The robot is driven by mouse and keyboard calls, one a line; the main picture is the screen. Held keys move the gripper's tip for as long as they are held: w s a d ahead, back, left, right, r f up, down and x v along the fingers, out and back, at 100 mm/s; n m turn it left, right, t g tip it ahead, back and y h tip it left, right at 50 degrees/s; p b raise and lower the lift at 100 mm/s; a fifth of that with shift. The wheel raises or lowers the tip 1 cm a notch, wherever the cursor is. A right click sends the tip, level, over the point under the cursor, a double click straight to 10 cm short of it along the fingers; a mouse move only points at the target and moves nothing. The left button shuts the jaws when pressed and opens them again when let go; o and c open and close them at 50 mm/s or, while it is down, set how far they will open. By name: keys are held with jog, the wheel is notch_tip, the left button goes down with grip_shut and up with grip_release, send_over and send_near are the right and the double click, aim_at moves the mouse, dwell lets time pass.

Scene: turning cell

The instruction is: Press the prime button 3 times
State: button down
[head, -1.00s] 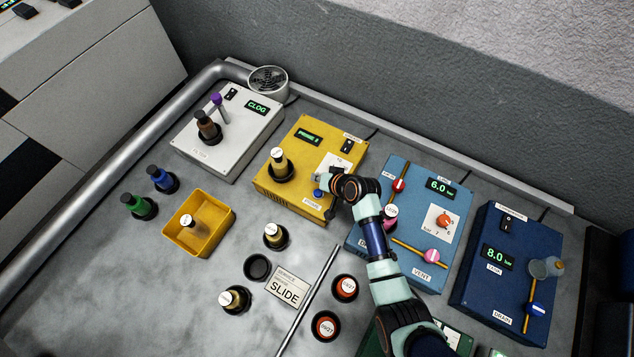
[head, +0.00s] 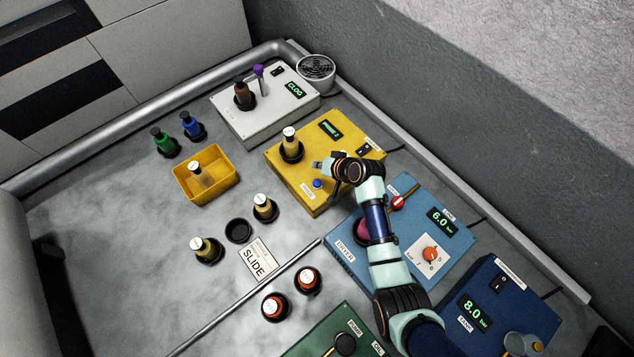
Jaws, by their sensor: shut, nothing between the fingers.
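The yellow box (head: 297,185) has a green-lit display (head: 330,128) at its back; the text on it is too small to read now. The blue prime button (head: 318,183) sits near its front right, beside a white label (head: 307,191). A bottle (head: 290,145) stands in a dark holder on the box's left. My gripper (head: 318,165) is over the box, just behind the button and apart from it in the picture. It looks shut and empty. My wrist hides part of the box's right side.
A white box (head: 240,120) showing CLOG is at the back left. A green box (head: 310,345) is at the bottom.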

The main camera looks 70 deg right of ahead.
aim_at(319, 183)
notch_tip(319, 183, down, 8)
jog(key=b, duration=0.7)
jog(key=shift+f, duration=0.25)
dwell(0.8)
jog(key=shift+f+b, duration=0.4)
jog(key=shift+f, duration=0.05)
jog(key=shift+f+b, duration=0.35)
jog(key=shift+f, duration=0.15)
dwell(0.4)
jog(key=shift+r, duration=0.1)
jog(key=shift+r+p, duration=0.85)
jog(key=shift+p, duration=0.1)
jog(key=shift+r, duration=0.1)
notch_tip(319, 183, up, 5)
jog(key=p, duration=0.5)
